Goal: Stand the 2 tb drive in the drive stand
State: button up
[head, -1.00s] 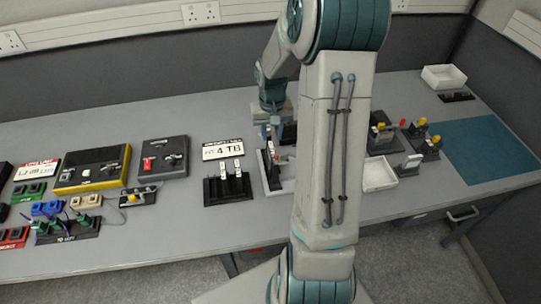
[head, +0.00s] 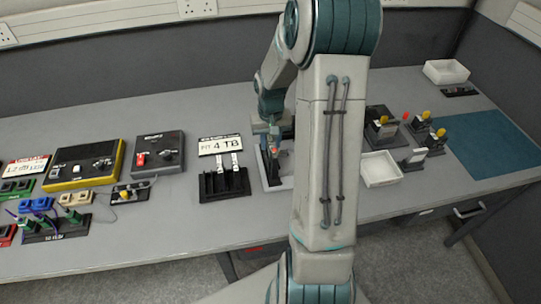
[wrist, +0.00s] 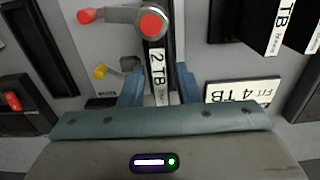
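The 2 TB drive (wrist: 157,75) is a dark slab with a white label. In the wrist view it lies between the two blue fingers of my gripper (wrist: 159,90). Whether the fingers press on it is not clear. In the head view my gripper (head: 268,145) is low over a pale grey base (head: 285,182) with a black upright part. A red round knob (wrist: 152,25) on a metal arm is at the drive's far end. A black slotted rack (head: 224,188), which looks like the drive stand, is left of my gripper and holds two upright drives with white labels.
A "FIT 4 TB" sign (head: 220,145) stands behind the rack. Black devices (head: 157,153) are further left. A white tray (head: 381,170) and small dark fixtures with yellow knobs are right of my arm. A blue mat (head: 490,150) is clear at far right. My arm hides part of the bench.

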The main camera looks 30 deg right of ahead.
grip_shut()
jog(key=shift+r, duration=0.15)
jog(key=shift+r+p, duration=3.05)
jog(key=shift+r, duration=1.4)
